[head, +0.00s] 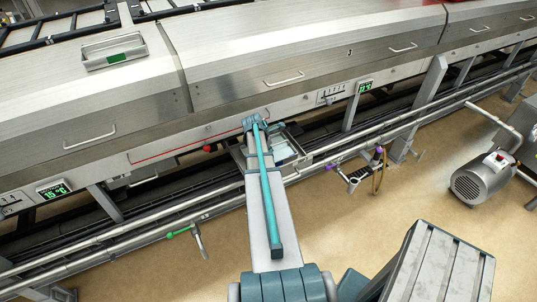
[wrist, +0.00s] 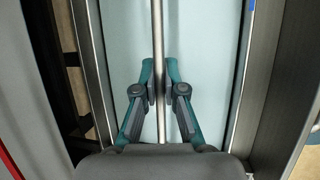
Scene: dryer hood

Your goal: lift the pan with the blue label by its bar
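The pan (head: 306,160), a metal tray with a pale blue-grey inside, sits under the hood's front edge in the head view, partly hidden by my arm. In the wrist view its pale inside (wrist: 205,45) lies below my gripper, between metal side walls. A thin metal bar (wrist: 158,25) runs lengthwise over it. My gripper (wrist: 160,72) has its two teal fingers close together, one on each side of the bar, and looks shut on it. A bit of blue (wrist: 251,4), perhaps the label, shows at the top edge. The fingertips are hidden in the head view.
The steel hood (head: 300,60) with handles hangs over the back. Pipe rails (head: 110,240) run along its front. A purple-handled valve (head: 378,154), a green-handled valve (head: 180,232) and a motor (head: 484,184) stand near. An open tray with a green label (head: 117,57) lies on top.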

